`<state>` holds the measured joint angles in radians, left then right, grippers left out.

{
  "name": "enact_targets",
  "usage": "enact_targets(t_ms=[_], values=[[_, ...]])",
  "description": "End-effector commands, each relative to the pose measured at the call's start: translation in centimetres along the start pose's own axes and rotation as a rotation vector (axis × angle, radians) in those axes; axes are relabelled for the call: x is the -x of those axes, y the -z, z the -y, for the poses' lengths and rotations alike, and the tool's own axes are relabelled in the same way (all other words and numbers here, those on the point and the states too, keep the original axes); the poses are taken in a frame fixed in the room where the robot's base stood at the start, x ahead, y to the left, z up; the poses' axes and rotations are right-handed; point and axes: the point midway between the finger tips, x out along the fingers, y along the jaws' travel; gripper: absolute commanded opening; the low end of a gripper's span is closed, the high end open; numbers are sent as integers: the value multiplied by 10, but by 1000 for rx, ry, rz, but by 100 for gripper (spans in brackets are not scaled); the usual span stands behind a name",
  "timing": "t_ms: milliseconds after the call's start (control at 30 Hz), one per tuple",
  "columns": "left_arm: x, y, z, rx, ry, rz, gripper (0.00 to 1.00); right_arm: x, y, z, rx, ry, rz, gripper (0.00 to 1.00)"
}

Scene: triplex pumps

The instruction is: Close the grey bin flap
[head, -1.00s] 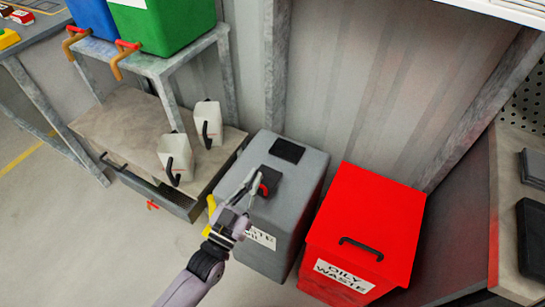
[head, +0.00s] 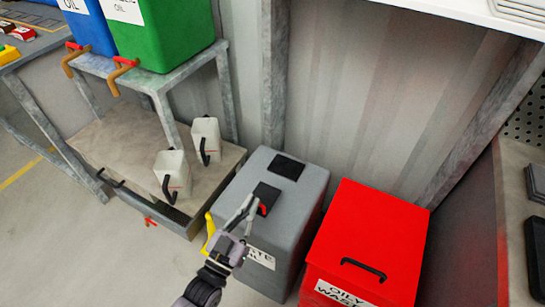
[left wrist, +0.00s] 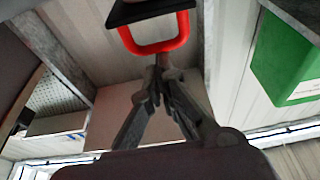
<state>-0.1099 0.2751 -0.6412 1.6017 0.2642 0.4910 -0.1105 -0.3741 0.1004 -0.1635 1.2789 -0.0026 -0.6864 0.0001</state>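The grey bin (head: 300,215) stands by the wall, a dark rectangular patch (head: 287,167) on its top. Its black flap (head: 266,193), with a red handle (head: 262,210), is nearer me and appears raised apart from that patch. In the left wrist view the flap (left wrist: 150,11) is at the top, its red loop handle (left wrist: 158,44) below it. My left gripper (head: 251,203) is beside the handle. Its fingertips (left wrist: 161,66) are together just below the loop; I cannot tell whether they touch it. My right gripper is not in view.
A red oily waste bin (head: 370,235) stands close at the right. A low bench (head: 115,135) with two white jugs (head: 172,175) and a yellow handle-like part (head: 210,230) are at the left. A green container (head: 165,35) sits on a rack above.

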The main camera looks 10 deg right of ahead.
Motion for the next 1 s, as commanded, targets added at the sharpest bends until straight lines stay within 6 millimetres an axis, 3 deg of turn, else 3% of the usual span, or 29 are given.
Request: enact_targets(t_ms=[33, 167, 367, 800, 1000], values=[[4, -9, -1, 2, -2, 25, 0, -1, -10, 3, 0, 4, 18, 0], [4, -8, -1, 2, -2, 26, 0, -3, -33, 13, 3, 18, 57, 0], [20, -10, -2, 1, -2, 31, 0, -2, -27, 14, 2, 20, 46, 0], [104, -2, -1, 0, -1, 10, 0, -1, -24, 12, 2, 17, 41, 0], [120, 1, 0, -1, 0, 2, 0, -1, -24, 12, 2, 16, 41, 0]])
